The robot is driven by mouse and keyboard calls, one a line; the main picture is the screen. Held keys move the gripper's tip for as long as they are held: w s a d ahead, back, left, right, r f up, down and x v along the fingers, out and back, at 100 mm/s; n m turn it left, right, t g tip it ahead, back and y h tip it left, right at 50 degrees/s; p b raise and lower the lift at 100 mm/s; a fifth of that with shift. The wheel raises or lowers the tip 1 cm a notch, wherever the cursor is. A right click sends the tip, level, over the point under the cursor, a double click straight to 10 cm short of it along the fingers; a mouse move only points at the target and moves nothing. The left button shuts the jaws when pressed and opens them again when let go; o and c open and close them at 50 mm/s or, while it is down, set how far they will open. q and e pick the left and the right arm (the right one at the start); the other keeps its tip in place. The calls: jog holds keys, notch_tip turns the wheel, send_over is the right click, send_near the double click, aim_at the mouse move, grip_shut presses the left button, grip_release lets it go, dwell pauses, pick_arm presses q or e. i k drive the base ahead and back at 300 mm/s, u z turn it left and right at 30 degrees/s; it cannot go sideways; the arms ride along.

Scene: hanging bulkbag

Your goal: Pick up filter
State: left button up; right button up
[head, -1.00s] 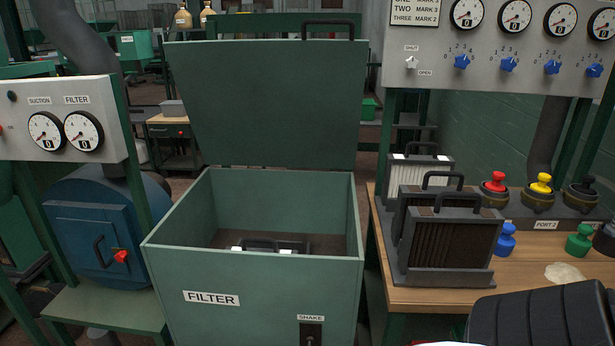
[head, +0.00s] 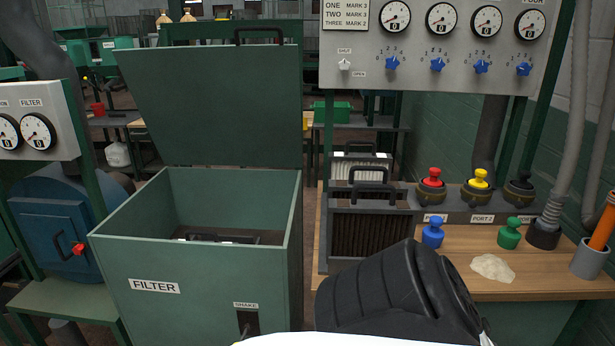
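A dark pleated filter (head: 368,234) with a black top handle stands upright in a rack on the wooden bench, right of the green box. A lighter, white-pleated filter (head: 358,168) stands behind it, partly hidden. The green box (head: 195,285) labelled FILTER is open, its lid (head: 215,105) raised. Inside it, the top and dark handle of another filter (head: 218,239) show low down; the rest is hidden by the front wall. A black, ribbed part of my arm (head: 395,295) covers the lower middle, in front of the bench. Neither gripper's fingers show.
A gauge panel (head: 430,60) with blue knobs hangs above the bench. Red, yellow and black port plugs (head: 478,187) stand behind blue and green ones (head: 509,234). A pale powder pile (head: 493,267) lies on the bench (head: 550,275). A blue drum (head: 60,225) stands left of the box.

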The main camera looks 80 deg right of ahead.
aim_at(340, 163)
jog(key=k, duration=0.9)
jog(key=z, duration=0.45)
